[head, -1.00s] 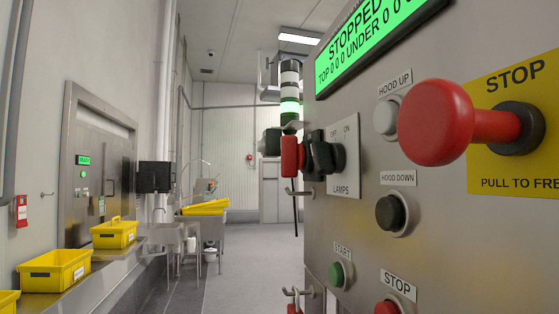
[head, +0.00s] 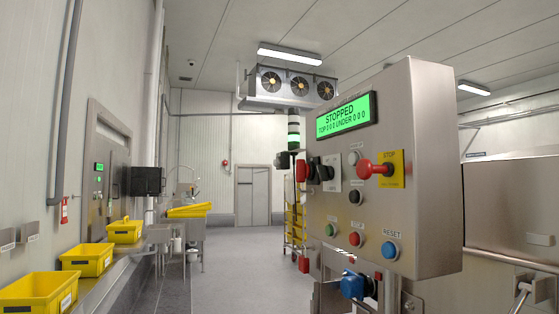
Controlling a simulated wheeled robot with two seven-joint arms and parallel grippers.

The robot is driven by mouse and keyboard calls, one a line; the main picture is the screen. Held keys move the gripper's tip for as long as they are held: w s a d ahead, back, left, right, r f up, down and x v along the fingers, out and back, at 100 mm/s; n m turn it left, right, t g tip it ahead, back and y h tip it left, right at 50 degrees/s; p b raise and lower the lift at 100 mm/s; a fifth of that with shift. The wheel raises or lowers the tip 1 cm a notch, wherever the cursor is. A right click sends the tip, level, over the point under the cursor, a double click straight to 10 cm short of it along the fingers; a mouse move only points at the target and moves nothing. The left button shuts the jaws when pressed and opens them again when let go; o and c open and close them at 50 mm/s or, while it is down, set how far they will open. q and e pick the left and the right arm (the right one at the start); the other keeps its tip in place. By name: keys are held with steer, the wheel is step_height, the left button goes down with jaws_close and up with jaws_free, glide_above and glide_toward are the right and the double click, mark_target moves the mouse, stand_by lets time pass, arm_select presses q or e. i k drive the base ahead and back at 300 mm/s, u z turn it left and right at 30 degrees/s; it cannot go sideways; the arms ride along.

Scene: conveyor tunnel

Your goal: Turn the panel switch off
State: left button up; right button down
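The steel control panel (head: 425,215) stands right of centre, its front face seen at an angle. A dark switch (head: 319,170) sticks out on its left side, in front of a white label plate (head: 332,171) that read LAMPS, OFF and ON in the earlier, closer view. I cannot tell which mark the switch points to. A red part (head: 302,171) shows at its left; I cannot tell whether it belongs to the switch. The green display (head: 344,116) reads STOPPED. Neither of my grippers is in view.
A red stop knob (head: 375,169) juts from a yellow plate. Green (head: 331,230), red (head: 355,239) and blue (head: 390,250) buttons sit below. A blue fitting (head: 353,284) is under the panel. Yellow bins (head: 87,260) line the left bench. The floor (head: 240,262) between is clear.

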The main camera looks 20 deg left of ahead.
mark_target(302, 169)
steer(key=u, duration=0.7)
steer(key=i, duration=0.65)
steer(key=u, duration=0.5)
steer(key=i, duration=0.8)
steer(key=z, duration=0.55)
